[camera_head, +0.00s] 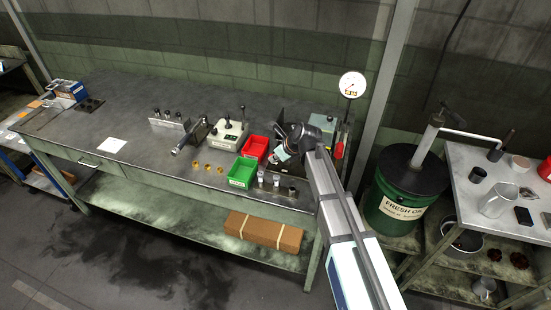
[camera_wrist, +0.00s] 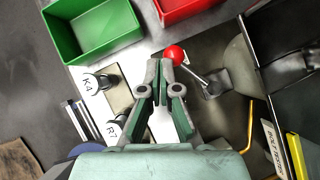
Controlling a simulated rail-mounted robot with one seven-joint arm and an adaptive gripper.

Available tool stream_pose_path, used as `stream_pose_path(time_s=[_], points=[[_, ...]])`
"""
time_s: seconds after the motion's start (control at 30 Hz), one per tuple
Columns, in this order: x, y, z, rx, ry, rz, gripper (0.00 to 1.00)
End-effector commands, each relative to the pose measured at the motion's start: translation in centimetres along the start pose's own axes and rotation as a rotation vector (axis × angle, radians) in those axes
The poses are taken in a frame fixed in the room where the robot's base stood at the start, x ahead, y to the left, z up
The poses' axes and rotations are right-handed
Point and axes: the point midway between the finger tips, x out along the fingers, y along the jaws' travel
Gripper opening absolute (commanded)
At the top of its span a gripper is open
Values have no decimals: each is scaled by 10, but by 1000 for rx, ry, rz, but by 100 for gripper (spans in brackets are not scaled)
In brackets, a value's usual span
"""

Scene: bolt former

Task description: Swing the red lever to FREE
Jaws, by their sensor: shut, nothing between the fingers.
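The red lever's round knob (camera_wrist: 174,54) shows in the wrist view just beyond my fingertips. Its thin metal rod runs down and right from the knob to a grey bracket. My gripper (camera_wrist: 161,72) is shut and empty, with its tips right beside the knob. I cannot tell whether they touch it. In the head view my gripper (camera_head: 283,150) is over the bench's right part, and my wrist and arm hide the lever. No FREE marking is readable in either view.
A red bin (camera_head: 256,148) and a green bin (camera_head: 242,172) stand left of my gripper. Cylinders labelled K4 (camera_wrist: 88,84) and R7 (camera_wrist: 113,129) are close by. A dark panel (camera_wrist: 283,50) and a yellow rod (camera_wrist: 250,126) lie to the right. A dial gauge (camera_head: 352,84) rises behind.

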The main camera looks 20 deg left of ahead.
Motion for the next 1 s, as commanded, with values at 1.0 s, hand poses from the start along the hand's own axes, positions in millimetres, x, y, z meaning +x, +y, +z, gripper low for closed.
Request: stream_pose_path(time_s=[1.0], points=[[-65, 19, 9, 5, 0, -3, 0]])
